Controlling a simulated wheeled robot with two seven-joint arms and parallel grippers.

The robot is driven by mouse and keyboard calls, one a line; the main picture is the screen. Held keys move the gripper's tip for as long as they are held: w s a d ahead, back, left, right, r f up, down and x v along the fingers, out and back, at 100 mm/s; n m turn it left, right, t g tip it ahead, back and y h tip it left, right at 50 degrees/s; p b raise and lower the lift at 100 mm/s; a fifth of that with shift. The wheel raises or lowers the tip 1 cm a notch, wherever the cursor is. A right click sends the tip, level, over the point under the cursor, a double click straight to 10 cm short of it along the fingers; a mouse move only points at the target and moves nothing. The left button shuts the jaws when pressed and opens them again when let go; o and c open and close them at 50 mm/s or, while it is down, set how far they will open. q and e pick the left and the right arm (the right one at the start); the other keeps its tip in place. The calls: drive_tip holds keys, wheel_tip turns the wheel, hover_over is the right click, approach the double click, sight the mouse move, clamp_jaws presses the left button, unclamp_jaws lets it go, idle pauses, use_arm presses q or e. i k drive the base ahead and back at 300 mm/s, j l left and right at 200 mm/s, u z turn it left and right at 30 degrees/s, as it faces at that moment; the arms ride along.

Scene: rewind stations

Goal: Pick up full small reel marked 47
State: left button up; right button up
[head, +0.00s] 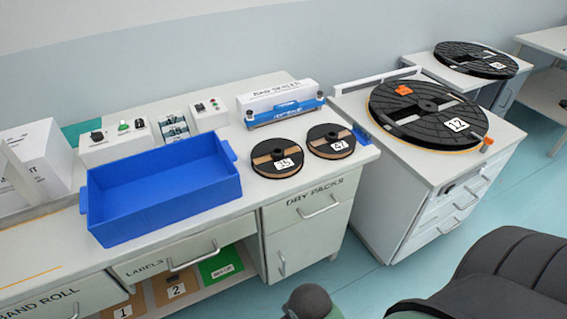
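The small reel marked 47 (330,135) lies flat on the white counter near its right end. It is a black disc with a centre hole, brown wound material showing and a white number label on its front side. A second, similar small reel (274,153) lies just left of it, with a label whose number is hard to read. The two reels are very close together. Neither of my grippers is in view.
A blue open bin (165,185) stands left of the reels, and a bag sealer (280,103) behind them. Dark rounded shapes fill the bottom right, beside open floor.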

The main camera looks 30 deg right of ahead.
sight(328, 141)
drive_tip(key=k+z, duration=0.1)
drive_tip(key=z, duration=1.6)
